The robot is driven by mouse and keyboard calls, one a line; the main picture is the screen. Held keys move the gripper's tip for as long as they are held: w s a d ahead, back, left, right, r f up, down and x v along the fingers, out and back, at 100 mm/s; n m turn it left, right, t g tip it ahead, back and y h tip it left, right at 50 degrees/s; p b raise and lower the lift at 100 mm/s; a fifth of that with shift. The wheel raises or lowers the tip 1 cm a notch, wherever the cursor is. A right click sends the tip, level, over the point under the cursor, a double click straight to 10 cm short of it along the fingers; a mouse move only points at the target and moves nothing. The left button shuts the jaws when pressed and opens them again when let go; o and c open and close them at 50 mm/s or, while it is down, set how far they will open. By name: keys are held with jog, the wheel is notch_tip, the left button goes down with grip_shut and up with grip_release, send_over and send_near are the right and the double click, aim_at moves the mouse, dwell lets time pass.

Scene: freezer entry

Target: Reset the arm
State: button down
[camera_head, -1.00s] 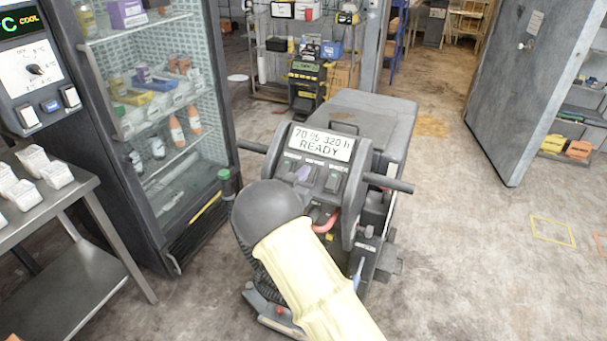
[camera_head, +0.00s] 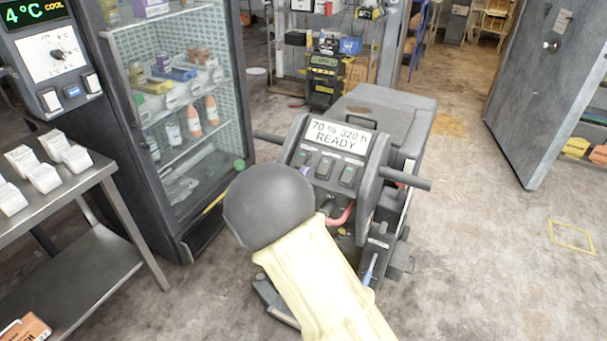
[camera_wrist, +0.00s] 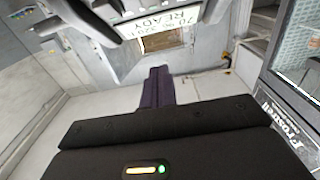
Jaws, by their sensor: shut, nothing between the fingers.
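My arm reaches forward in the head view, with a cream sleeve (camera_head: 322,285) and a rounded grey joint (camera_head: 268,207).
A glass-door fridge (camera_head: 185,215) stands left of the machine, and its lower part shows at the wrist view's right edge. A steel table (camera_head: 92,190) with white boxes is at left. A thick open door (camera_head: 545,110) stands at right. Floor right of the machine is clear.

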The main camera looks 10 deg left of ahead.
jog(key=shift+w, duration=0.15)
jog(key=s+d+n+g+y+p, duration=0.2)
jog(key=d+g+y, duration=0.4)
jog(key=d, duration=0.6)
jog(key=s+d+n+g, duration=0.1)
jog(key=s+d+g, duration=0.3)
jog(key=s+d, duration=0.3)
jog(key=s+d+f+g+p, duration=0.1)
jog(key=s+d+g, duration=0.3)
jog(key=s, duration=1.3)
jog(key=d, duration=0.3)
jog(key=shift+f+n+g+p, duration=0.15)
jog(key=shift+n+g+p, duration=0.15)
jog(key=shift+n, duration=0.1)
